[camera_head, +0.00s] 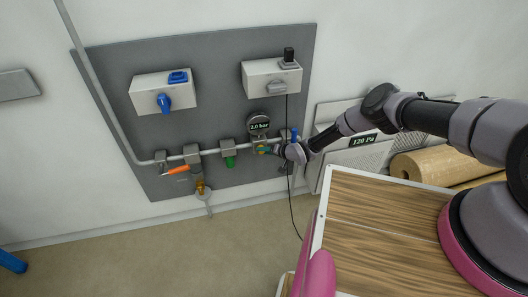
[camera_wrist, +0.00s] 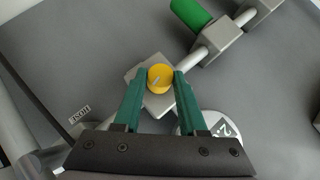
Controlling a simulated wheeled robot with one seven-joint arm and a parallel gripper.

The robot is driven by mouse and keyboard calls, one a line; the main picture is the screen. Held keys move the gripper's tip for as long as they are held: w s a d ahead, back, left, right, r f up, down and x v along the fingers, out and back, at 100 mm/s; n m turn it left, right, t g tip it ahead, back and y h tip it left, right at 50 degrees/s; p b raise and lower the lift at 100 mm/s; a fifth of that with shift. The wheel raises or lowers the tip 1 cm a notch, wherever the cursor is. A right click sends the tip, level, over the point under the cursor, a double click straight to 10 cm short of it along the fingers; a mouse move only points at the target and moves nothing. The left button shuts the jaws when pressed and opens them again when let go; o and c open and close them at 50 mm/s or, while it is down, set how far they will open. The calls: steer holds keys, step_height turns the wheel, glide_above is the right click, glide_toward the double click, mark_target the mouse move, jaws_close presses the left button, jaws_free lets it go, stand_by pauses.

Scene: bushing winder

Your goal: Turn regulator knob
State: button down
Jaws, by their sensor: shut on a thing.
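The regulator knob (camera_wrist: 160,77) is yellow with a pale pointer mark, on a grey square block in the wrist view. My gripper (camera_wrist: 161,80) has its two green fingers on either side of the knob and is shut on it. In the head view my gripper (camera_head: 268,150) is at the pipe on the grey panel, just below the round gauge (camera_head: 259,122), which reads 2.0 bar. There the knob is mostly hidden by my fingers. The gauge edge (camera_wrist: 208,124) shows beside the right finger in the wrist view.
A green handle (camera_head: 229,160) and an orange lever (camera_head: 175,170) sit on the same pipe to the left. A blue handle (camera_head: 294,135) is close to the right. A thin black cable hangs behind my wrist. A wooden-topped table (camera_head: 380,230) stands at front right.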

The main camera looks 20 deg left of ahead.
steer(key=m+y, duration=0.1)
steer(key=y, duration=0.1)
steer(key=shift+d+f+m+g+y, duration=0.15)
steer(key=shift+f+m+g+y, duration=0.15)
steer(key=shift+m+y, duration=0.1)
steer(key=shift+w, duration=0.1)
stand_by(0.5)
steer(key=shift+c, duration=2.3)
jaws_free()
steer(key=shift+d, duration=0.1)
steer(key=v, duration=1)
steer(key=shift+d, duration=0.35)
